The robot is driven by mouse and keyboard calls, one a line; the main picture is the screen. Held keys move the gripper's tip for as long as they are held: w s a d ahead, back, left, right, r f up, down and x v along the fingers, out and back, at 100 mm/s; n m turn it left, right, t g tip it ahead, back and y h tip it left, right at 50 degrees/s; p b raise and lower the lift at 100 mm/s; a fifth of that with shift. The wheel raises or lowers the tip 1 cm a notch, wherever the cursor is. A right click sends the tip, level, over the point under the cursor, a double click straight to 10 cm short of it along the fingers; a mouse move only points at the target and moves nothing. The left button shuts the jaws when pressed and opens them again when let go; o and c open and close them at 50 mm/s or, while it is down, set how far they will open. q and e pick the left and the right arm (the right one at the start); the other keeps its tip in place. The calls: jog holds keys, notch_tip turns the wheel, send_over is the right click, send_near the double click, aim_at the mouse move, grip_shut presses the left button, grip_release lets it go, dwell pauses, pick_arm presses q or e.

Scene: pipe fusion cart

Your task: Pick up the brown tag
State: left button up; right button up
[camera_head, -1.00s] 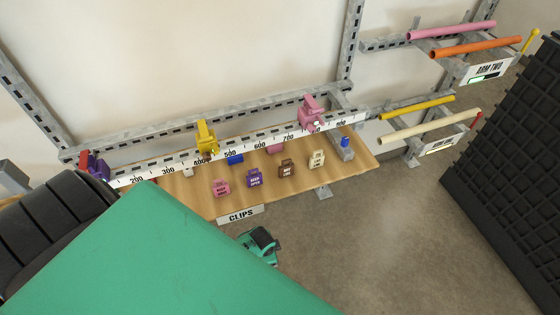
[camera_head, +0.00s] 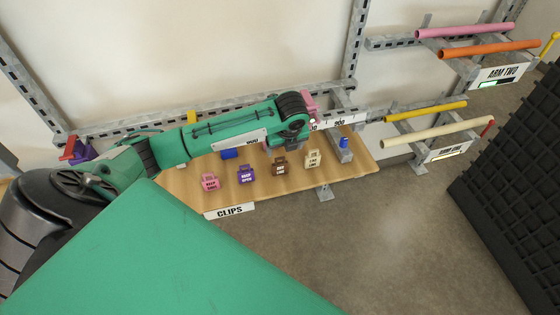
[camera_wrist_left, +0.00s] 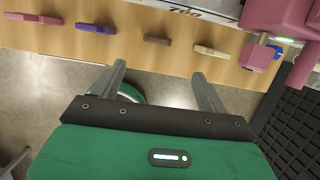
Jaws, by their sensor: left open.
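The brown tag (camera_head: 281,169) stands on the wooden shelf, between the purple tag (camera_head: 246,175) and the cream tag (camera_head: 312,160). My left gripper (camera_head: 283,148) hangs over the shelf near the brown tag, partly hidden by its own arm. In the left wrist view the brown tag (camera_wrist_left: 157,40) shows beyond the two spread fingers, roughly in line with the gap between them (camera_wrist_left: 158,72). The fingers are open, empty and apart from the tag. My right gripper is not in view.
A pink tag (camera_head: 210,182) stands left of the purple one on the shelf (camera_head: 187,187). A pink clamp (camera_wrist_left: 262,52) is close to the right of my left gripper. A numbered rail (camera_head: 345,120) runs behind the tags. Open floor lies in front of the shelf.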

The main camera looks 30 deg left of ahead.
aim_at(280, 158)
pick_arm(q)
jog(key=x, duration=0.5)
jog(key=a+p+x, duration=0.1)
jog(key=x, duration=0.2)
jog(key=shift+w+f, duration=0.1)
jog(key=shift+w, duration=0.1)
jog(key=p+x, duration=0.1)
jog(key=x, duration=0.3)
jog(key=shift+a+f+p, duration=0.15)
jog(key=shift+f+p, duration=0.1)
jog(key=shift+p, duration=0.15)
jog(key=shift+a+f, duration=0.1)
jog(key=shift+f, duration=0.2)
jog(key=c, duration=1)
jog(key=shift+c, duration=0.2)
